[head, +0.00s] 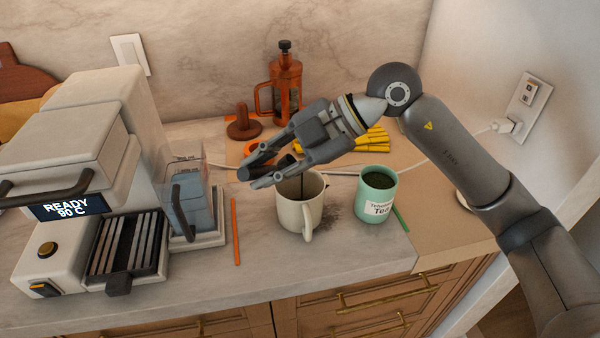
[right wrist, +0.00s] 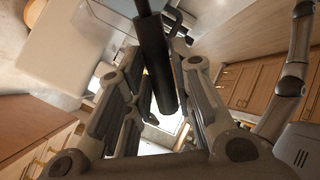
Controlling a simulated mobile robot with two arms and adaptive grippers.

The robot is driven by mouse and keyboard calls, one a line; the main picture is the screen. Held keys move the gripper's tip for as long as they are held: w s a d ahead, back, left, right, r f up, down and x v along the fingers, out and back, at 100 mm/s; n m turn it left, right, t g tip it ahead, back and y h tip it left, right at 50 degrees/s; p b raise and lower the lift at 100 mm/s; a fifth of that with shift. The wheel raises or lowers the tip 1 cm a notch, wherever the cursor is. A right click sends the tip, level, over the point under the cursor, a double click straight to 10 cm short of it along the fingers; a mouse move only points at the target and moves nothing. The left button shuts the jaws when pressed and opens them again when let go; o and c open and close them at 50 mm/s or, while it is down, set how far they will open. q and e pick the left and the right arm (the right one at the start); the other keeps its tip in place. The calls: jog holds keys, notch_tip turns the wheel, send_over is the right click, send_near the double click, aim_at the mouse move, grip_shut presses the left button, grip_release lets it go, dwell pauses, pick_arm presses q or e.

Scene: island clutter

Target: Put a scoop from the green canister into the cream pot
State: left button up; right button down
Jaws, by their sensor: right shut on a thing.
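The cream pot (head: 292,214) is a mug-like vessel with a handle, standing upright on the marble counter. The green canister (head: 376,208), labelled "Tea", stands open to its right, with dark tea showing inside. My right gripper (head: 262,172) is above the cream pot, its fingers pointing left. It is shut on the black handle of a scoop (head: 286,162), which shows between the fingers in the right wrist view (right wrist: 153,65). A thin dark shaft runs down into the pot's mouth. The scoop's bowl is hidden. My left gripper is out of view.
Dark crumbs (head: 333,216) lie beside the pot. A coffee machine (head: 80,200) with a clear water tank stands left. An orange stick (head: 236,232) lies between them. A French press (head: 285,85), brown tamper (head: 243,125) and yellow items (head: 374,140) are behind.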

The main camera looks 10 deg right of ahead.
dwell(0.3)
jog(key=shift+d+y+b, duration=0.15)
jog(key=shift+y+b, duration=0.15)
jog(key=shift+b, duration=0.1)
jog(key=shift+r, duration=0.15)
jog(key=shift+d, duration=0.15)
jog(key=shift+d+r+y, duration=0.1)
jog(key=shift+y, duration=0.2)
jog(key=shift+b, duration=0.35)
